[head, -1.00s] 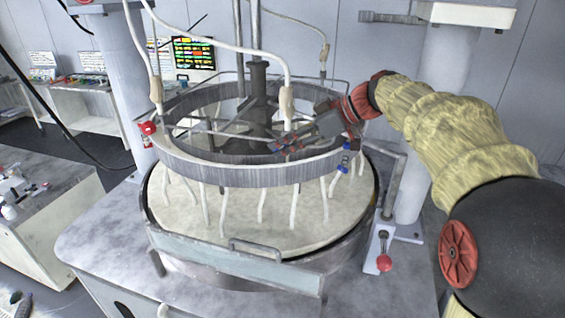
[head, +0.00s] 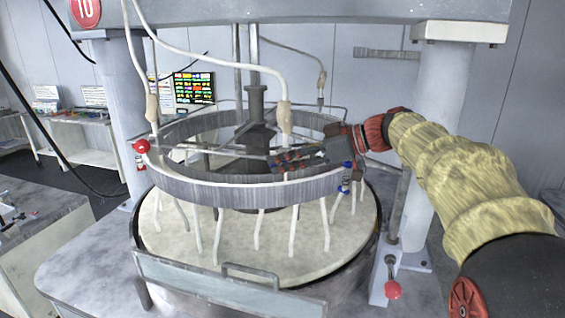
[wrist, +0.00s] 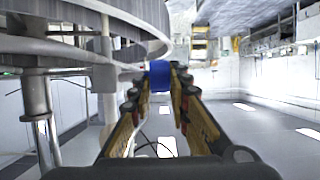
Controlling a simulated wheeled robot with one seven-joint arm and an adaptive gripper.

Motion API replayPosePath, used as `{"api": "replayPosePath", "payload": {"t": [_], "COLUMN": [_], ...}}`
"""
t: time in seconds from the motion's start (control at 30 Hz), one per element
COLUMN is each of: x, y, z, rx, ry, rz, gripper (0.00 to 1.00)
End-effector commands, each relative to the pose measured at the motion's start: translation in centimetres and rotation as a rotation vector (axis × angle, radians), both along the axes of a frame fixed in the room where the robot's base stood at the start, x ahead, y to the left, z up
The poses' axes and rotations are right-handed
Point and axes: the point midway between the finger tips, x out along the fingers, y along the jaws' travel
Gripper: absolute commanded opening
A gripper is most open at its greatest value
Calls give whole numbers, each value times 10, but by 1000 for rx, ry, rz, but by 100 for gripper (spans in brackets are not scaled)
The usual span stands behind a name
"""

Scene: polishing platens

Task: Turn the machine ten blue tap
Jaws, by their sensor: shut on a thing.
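Machine ten bears a round red sign (head: 85,10) reading 10 at the top left of the head view. Its grey ring (head: 230,192) sits above a pale round platen (head: 170,235). My gripper (head: 273,161) reaches in over the right part of the ring from the right. In the wrist view my gripper (wrist: 160,78) is shut on a blue tap (wrist: 160,75), a short blue cylinder between its fingertips beside the ring's rim. In the head view a blue tap piece (head: 347,165) shows at the ring's right front; I cannot tell whether it is the gripped one.
A red tap (head: 141,146) sits at the ring's left. White hoses (head: 284,120) come down to the ring, and thin white tubes hang below it. A red-knobbed lever (head: 393,290) stands at the front right. A grey post (head: 440,90) rises behind my arm.

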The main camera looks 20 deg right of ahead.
Motion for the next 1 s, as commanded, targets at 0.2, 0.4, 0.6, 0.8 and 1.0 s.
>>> {"api": "replayPosePath", "payload": {"t": [0.2,0.4,0.6,0.8,1.0], "x": [0,0,0,-1,-14], "y": [0,0,0,-2,-23], "z": [0,0,0,1,11], "rx": [0,0,0,0,-1], "ry": [0,1,1,0,-1], "rz": [-1,0,0,-1,-5], "gripper": [21,33,36,36,36]}}
